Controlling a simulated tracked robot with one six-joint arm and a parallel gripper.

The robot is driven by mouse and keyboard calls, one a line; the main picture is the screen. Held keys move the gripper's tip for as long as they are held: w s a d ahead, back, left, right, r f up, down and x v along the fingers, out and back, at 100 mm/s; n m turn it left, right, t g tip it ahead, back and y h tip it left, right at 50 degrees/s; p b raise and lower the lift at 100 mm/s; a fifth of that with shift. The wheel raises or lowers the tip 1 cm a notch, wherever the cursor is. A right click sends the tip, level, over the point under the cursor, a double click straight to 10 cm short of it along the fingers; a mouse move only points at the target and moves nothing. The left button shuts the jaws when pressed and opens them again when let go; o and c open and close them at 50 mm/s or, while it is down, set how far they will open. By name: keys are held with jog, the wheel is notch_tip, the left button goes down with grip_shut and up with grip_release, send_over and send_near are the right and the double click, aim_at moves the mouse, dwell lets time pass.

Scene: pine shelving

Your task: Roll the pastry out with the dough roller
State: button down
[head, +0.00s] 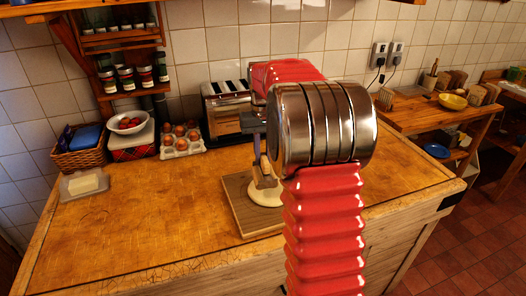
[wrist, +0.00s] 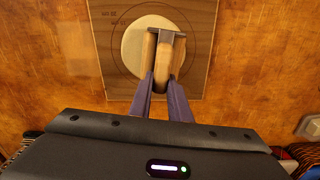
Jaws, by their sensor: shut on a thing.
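The dough roller (wrist: 149,50) has pale wooden parts and a grey bracket in the wrist view. My gripper (wrist: 162,84), with purple-grey fingers, is shut on it. The pastry (wrist: 132,42) is a pale round disc on the wooden board (wrist: 201,22), inside a ring marked on the board. The roller is over the pastry's right part; I cannot tell whether they touch. In the head view my gripper (head: 258,158) points down with the roller (head: 265,182) at the pastry (head: 264,196) on the board (head: 239,207). My arm hides the board's right part.
The wooden worktop (head: 140,225) is clear left of the board. A butter dish (head: 84,183) stands at the left. A wicker basket (head: 80,155), an egg tray (head: 181,146) and a toaster (head: 225,112) stand along the back. A lower side table (head: 440,115) is at the right.

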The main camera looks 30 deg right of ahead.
jog(key=shift+f, duration=1.55)
